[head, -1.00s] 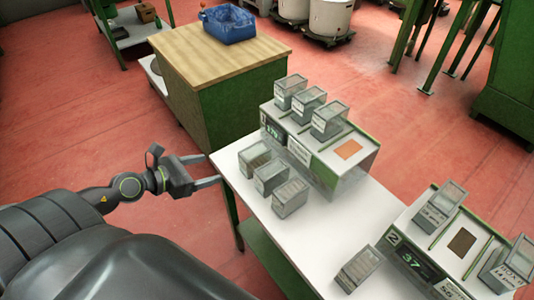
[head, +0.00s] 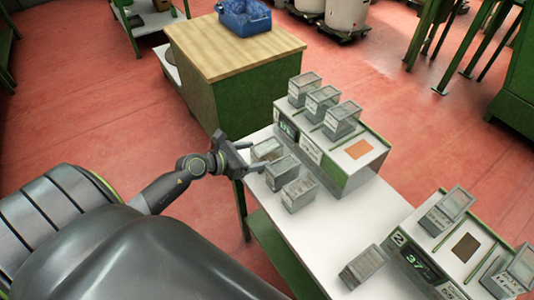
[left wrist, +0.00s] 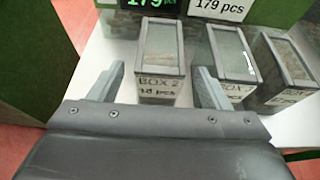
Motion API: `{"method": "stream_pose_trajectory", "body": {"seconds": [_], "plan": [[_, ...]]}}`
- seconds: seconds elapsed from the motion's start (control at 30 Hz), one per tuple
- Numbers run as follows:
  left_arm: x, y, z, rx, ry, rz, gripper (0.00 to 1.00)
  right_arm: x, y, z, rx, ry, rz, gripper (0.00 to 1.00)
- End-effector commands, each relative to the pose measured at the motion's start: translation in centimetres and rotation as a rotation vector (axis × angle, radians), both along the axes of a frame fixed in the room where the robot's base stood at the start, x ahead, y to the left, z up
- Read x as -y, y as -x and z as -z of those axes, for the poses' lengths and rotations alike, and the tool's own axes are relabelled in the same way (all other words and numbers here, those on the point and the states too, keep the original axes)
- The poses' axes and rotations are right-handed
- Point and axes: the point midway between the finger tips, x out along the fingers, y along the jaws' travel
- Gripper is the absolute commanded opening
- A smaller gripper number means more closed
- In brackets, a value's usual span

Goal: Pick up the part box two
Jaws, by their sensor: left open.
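The part box two (head: 267,150) is a small grey box with a clear lid, leftmost in the front row on the white table. In the left wrist view its label reads "BOX 2" (left wrist: 158,85), and it stands upright between and just beyond the fingertips. My left gripper (head: 251,158) is open and empty at the table's left edge, with its fingers pointing at this box. In the left wrist view the gripper (left wrist: 154,88) has one finger on each side of the box's near face, with no grip on it. My right gripper is not in view.
Two similar boxes (head: 282,172) (head: 299,192) stand close to the right of box two. A green-and-white scale station (head: 345,165) with several boxes on top stands behind. Another box (head: 363,265) and a second station (head: 462,245) are at the right. The table (head: 325,235) is clear between them.

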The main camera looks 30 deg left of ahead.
Motion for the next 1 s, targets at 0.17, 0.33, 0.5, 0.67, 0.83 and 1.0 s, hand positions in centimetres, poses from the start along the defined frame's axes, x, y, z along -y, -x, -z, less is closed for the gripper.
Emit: {"method": "stream_pose_trajectory", "body": {"seconds": [0.17, 0.33, 0.5, 0.67, 0.83, 1.0], "plan": [[0.6, -1.5, 0.0, 0.001, 0.002, 0.000, 0.71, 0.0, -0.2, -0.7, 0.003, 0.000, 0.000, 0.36], [1.5, -3.7, 0.7, 0.000, 0.003, -0.001, 0.71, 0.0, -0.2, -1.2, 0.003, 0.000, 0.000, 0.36], [1.9, -4.7, 1.3, -0.001, 0.000, 0.000, 0.71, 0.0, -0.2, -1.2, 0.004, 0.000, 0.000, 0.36], [1.9, -4.8, 1.4, -0.001, 0.000, 0.000, 0.71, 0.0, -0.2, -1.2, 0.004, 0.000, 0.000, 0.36], [1.9, -4.8, 1.3, -0.001, 0.000, 0.000, 0.59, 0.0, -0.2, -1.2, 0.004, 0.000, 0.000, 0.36], [1.9, -4.8, 1.3, -0.001, 0.000, 0.000, 0.37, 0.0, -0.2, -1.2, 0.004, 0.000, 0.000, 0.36]]}}
